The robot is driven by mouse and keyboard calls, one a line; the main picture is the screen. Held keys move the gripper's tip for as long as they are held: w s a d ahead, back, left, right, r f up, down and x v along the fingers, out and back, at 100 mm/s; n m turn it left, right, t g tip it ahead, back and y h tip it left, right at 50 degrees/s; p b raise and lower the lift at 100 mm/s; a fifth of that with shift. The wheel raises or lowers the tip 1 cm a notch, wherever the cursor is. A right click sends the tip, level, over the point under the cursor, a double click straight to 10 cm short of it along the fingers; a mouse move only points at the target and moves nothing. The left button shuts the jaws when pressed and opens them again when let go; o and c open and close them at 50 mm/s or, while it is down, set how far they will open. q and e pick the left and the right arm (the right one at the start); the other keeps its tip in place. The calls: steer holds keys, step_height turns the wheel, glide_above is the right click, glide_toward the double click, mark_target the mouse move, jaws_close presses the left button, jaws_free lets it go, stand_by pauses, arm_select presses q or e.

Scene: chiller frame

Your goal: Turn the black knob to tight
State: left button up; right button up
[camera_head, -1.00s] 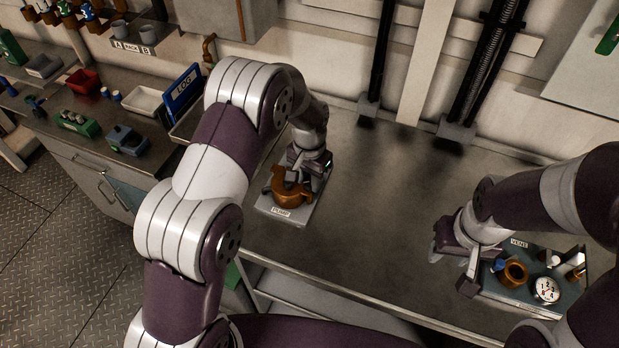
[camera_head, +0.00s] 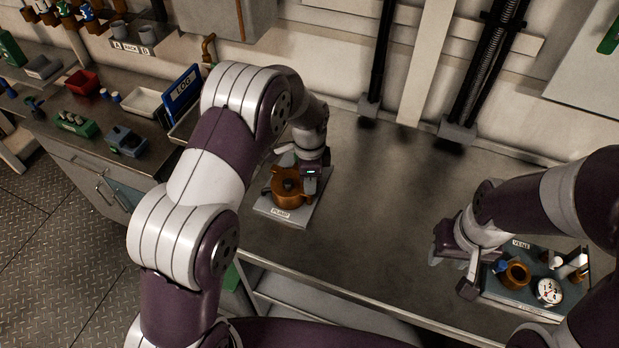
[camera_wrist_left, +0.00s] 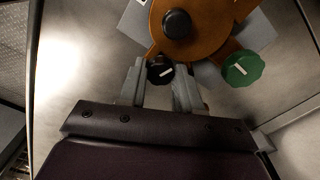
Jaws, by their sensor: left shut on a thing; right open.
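The pump (camera_head: 284,201) is a copper-coloured body on a grey plate labelled PUMP. Its dark round top (camera_wrist_left: 177,24) shows in the left wrist view. The black knob (camera_wrist_left: 160,70), with a white pointer line, sits at the pump's edge between the fingers of my left gripper (camera_wrist_left: 160,88), which is shut on it. A green knob (camera_wrist_left: 243,69) with a white line is to its right, apart from the fingers. In the head view my left gripper (camera_head: 308,183) is at the pump's right side and hides the black knob. My right gripper (camera_head: 452,271) is open beside the vent unit.
The vent unit (camera_head: 490,284), with a copper fitting, a blue part and a white dial (camera_head: 549,291), is at the right of the bench. The bench middle (camera_head: 385,210) is clear.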

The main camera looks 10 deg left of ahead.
arm_select(q)
steer(key=shift+w+r+m, duration=0.2)
steer(key=shift+r+m, duration=0.05)
steer(key=shift+m, duration=0.75)
steer(key=o, duration=0.8)
steer(key=shift+c, duration=0.2)
steer(key=shift+s+f, duration=0.1)
step_height(320, 180, up, 6)
steer(key=shift+f+b, duration=0.1)
steer(key=shift+b, duration=0.95)
step_height(320, 180, up, 7)
steer(key=p, duration=0.3)
